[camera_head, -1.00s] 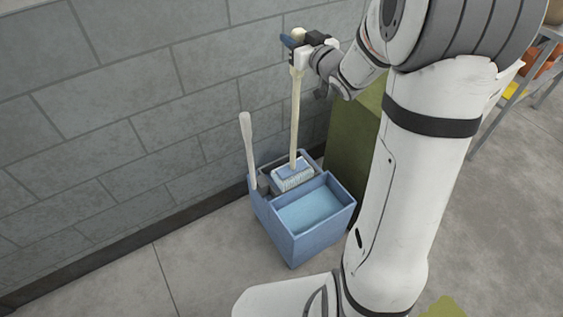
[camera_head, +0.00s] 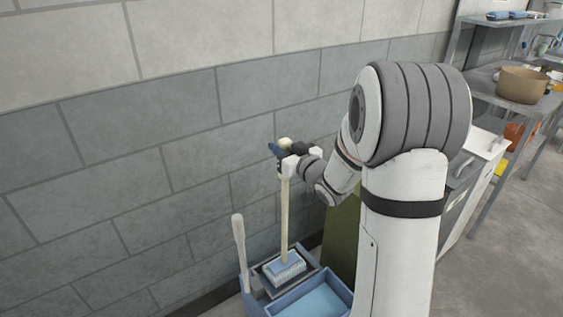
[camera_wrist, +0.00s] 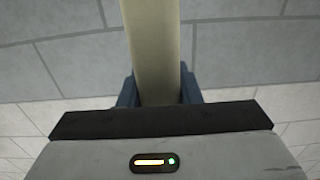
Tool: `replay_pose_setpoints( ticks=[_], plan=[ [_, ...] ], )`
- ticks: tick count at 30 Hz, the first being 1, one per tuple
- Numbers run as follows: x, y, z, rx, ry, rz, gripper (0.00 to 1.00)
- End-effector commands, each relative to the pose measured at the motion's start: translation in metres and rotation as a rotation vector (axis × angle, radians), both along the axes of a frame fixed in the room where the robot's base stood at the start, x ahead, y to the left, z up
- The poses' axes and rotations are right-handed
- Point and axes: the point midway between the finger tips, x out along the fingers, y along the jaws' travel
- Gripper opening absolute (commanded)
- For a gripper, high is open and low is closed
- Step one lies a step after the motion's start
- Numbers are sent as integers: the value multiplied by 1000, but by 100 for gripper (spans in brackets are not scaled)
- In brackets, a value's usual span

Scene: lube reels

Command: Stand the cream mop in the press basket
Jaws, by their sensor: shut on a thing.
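The cream mop (camera_head: 285,222) stands nearly upright, its blue-and-white head (camera_head: 285,267) at the press basket (camera_head: 262,284) at the back of the blue bucket (camera_head: 322,302). Whether the head rests on the basket's floor I cannot tell. My gripper (camera_head: 284,154) is shut on the mop handle near its top, with the cream end showing just above. In the wrist view the handle (camera_wrist: 154,50) runs between the two blue fingers of my gripper (camera_wrist: 158,88).
A pale press lever (camera_head: 240,250) rises at the bucket's left. The grey block wall (camera_head: 150,150) is close behind. A green panel (camera_head: 341,240) stands right of the bucket. Metal shelves with a brown pot (camera_head: 522,85) are at the far right.

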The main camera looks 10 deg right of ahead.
Motion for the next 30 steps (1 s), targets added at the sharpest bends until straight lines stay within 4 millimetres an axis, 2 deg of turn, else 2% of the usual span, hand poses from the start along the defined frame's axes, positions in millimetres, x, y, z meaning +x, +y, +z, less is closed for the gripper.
replay_pose_setpoints(
  ticks=[8, 20, 21, 28, 30],
  plan=[
    [0, -2, -34, 1, 1, -4, 4],
    [0, -2, -39, 0, -2, -4, 4],
    [0, -2, -38, 0, 0, -5, 34],
    [0, -3, -38, 0, 1, -5, 53],
    [0, -3, -38, 0, 1, -5, 53]
  ],
)
